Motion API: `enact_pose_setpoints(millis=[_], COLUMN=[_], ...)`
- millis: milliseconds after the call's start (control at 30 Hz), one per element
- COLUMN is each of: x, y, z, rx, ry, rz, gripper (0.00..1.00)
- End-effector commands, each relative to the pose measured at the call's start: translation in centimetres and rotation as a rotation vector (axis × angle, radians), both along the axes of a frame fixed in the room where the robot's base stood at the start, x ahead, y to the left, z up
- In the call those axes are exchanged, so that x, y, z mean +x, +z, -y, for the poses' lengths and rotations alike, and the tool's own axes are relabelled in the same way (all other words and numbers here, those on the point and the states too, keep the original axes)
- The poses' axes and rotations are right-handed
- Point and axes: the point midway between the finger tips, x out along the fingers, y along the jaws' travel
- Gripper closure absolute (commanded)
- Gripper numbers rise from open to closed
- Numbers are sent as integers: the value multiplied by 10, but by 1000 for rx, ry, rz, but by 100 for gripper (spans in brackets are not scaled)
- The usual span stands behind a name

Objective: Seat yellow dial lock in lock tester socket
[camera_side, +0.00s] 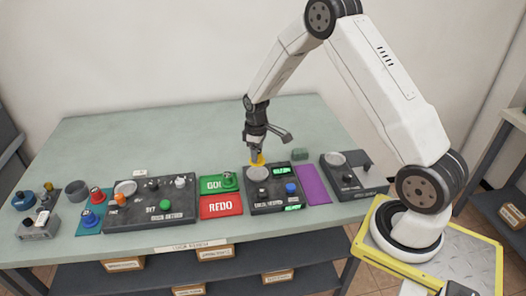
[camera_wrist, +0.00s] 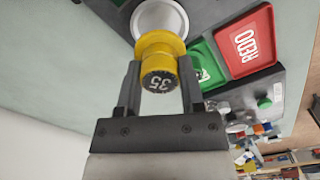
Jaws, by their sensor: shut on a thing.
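The yellow dial lock (camera_wrist: 160,43) has a dark numbered dial reading "35". It sits between the two fingers of my gripper (camera_wrist: 159,70), which is shut on it; in the side view the lock (camera_side: 258,160) shows under my gripper (camera_side: 257,152). The lock tester (camera_side: 270,204) is a dark box with a pale round socket (camera_side: 257,174), a blue knob and green displays. The lock is at the far side of this socket in the side view. In the wrist view the pale socket (camera_wrist: 165,14) lies just beyond the lock. I cannot tell whether they touch.
Left of the tester lie a green GO tray (camera_side: 212,185) and a red REDO tray (camera_side: 220,206). A larger dark panel (camera_side: 150,216) with knobs stands further left. A purple mat (camera_side: 314,184) and another dark device (camera_side: 350,185) are right. The table's back (camera_side: 160,130) is clear.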

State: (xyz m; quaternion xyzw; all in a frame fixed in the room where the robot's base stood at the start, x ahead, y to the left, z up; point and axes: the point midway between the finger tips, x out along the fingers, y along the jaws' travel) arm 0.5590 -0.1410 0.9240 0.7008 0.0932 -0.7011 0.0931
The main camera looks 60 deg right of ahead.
Motion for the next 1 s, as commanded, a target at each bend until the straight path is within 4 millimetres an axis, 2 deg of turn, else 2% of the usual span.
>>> enact_pose_setpoints(millis=[600, 1000], x=[0, 0], y=[-35, -40], z=[1, 1], rx=[-1, -1], ry=[-2, -2], rz=[1, 2], gripper=[100, 100])
